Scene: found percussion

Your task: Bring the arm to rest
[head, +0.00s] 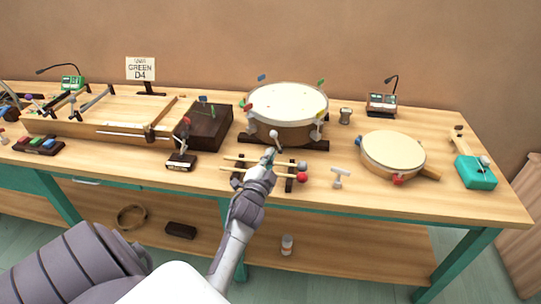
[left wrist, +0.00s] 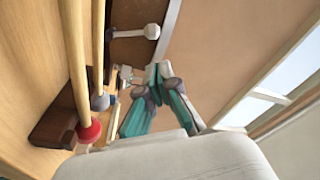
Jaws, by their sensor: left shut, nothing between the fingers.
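My left gripper (head: 270,154) is over the workbench near the front middle, just above a small mallet rack; its fingers are shut and empty. The wrist view shows its teal fingers closed at the tips (left wrist: 156,76). The rack's mallets lie beside and partly behind the gripper: one has a red ball head (head: 303,177), one a grey ball head (head: 302,166). In the wrist view the red head (left wrist: 90,131), the grey head (left wrist: 102,102) and a white ball head (left wrist: 152,31) lie left of and beyond the fingers. My right gripper is in neither view.
A drum (head: 287,104) stands behind the gripper. A frame drum (head: 393,154) lies to the right, a small hammer (head: 340,176) between. A dark box (head: 208,128), a wooden tray (head: 110,112) and a sign (head: 140,69) are left. The front right of the bench (head: 440,200) is bare.

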